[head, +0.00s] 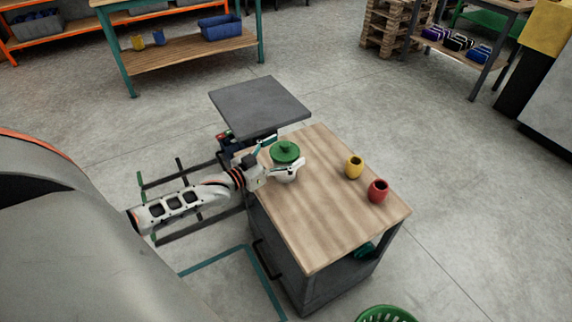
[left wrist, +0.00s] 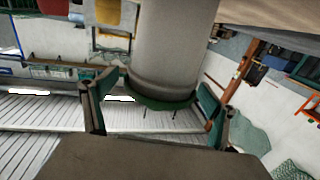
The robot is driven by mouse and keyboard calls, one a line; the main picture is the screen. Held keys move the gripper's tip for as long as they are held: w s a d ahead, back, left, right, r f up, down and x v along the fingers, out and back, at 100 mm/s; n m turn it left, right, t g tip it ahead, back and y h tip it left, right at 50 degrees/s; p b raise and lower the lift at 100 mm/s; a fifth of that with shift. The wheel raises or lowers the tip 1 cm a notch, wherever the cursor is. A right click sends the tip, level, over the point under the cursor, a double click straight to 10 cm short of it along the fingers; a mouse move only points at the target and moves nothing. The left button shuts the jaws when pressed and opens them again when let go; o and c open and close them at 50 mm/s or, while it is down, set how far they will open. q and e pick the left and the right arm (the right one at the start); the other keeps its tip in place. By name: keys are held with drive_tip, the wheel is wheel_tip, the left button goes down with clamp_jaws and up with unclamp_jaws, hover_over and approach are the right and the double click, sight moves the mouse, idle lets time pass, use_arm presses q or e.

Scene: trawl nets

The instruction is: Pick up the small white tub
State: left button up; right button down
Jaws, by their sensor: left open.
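The small white tub (head: 285,177) with a green lid (head: 285,152) stands upright on the wooden top of the cabinet, near its far left edge. My left gripper (head: 279,163) is beside it at lid height, with its open fingers on either side of the tub. In the left wrist view the tub (left wrist: 170,45) appears upside down between the two spread fingers (left wrist: 158,98), with its green rim (left wrist: 158,102) low in the gap. I cannot tell whether a finger touches it. My right gripper is not in view.
A yellow cup (head: 354,168) and a red cup (head: 377,191) stand right of the tub on the wooden top (head: 310,235). A raised grey platform (head: 258,105) lies just behind. A green basket (head: 386,314) is on the floor in front. The front of the top is clear.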

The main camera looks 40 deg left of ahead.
use_arm(q)
drive_tip(key=c, duration=1.5)
